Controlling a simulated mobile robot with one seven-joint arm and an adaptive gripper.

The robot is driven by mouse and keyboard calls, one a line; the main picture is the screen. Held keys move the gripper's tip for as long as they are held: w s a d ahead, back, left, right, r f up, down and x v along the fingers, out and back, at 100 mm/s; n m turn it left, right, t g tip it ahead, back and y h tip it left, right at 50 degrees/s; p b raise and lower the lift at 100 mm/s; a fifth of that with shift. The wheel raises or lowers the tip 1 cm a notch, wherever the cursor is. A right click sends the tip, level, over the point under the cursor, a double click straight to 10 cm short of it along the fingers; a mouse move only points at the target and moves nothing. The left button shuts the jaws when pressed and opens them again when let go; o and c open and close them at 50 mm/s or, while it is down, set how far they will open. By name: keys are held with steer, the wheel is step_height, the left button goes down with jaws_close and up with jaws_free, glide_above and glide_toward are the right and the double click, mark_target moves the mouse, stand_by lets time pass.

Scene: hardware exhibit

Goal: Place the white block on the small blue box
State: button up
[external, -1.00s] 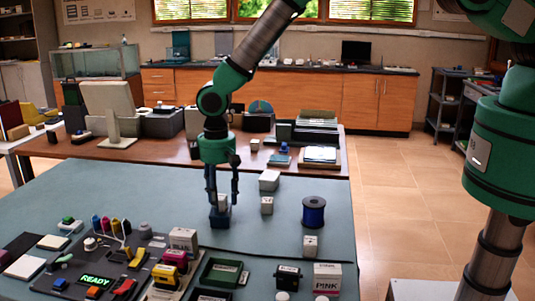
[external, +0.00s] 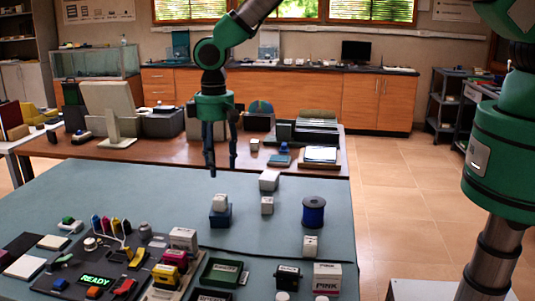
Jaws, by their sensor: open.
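The white block (external: 220,202) rests on top of the small blue box (external: 220,217) on the blue-grey table mat. My gripper (external: 222,172) is open and empty, pointing down. Its fingertips are above the white block and apart from it, with a visible gap between them.
Other white blocks (external: 268,181) stand to the right, with a blue spool (external: 313,212) beyond them. A dark panel with a READY display (external: 96,281) and several small parts fills the front left. The mat (external: 120,190) behind the panel is clear.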

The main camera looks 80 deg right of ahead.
steer(key=shift+r, duration=0.45)
stand_by(0.6)
steer(key=s+d+r+t, duration=0.1)
steer(key=s+d+r, duration=0.35)
steer(key=r, duration=0.75)
steer(key=s+d+r+t, duration=0.1)
steer(key=s+r, duration=0.6)
steer(key=r, duration=0.5)
steer(key=s+d+r+t, duration=0.15)
steer(key=s+r, duration=0.45)
steer(key=r, duration=0.6)
steer(key=s+d+r, duration=0.2)
steer(key=s+r, duration=0.3)
steer(key=s, duration=0.4)
steer(key=s+d+r, duration=0.2)
steer(key=s+r, duration=0.3)
steer(key=s, duration=0.5)
steer(key=s+d+t, duration=0.2)
steer(key=s, duration=1.6)
steer(key=shift+s+d+f, duration=0.25)
steer(key=shift+s+f, duration=0.05)
steer(key=shift+s, duration=0.05)
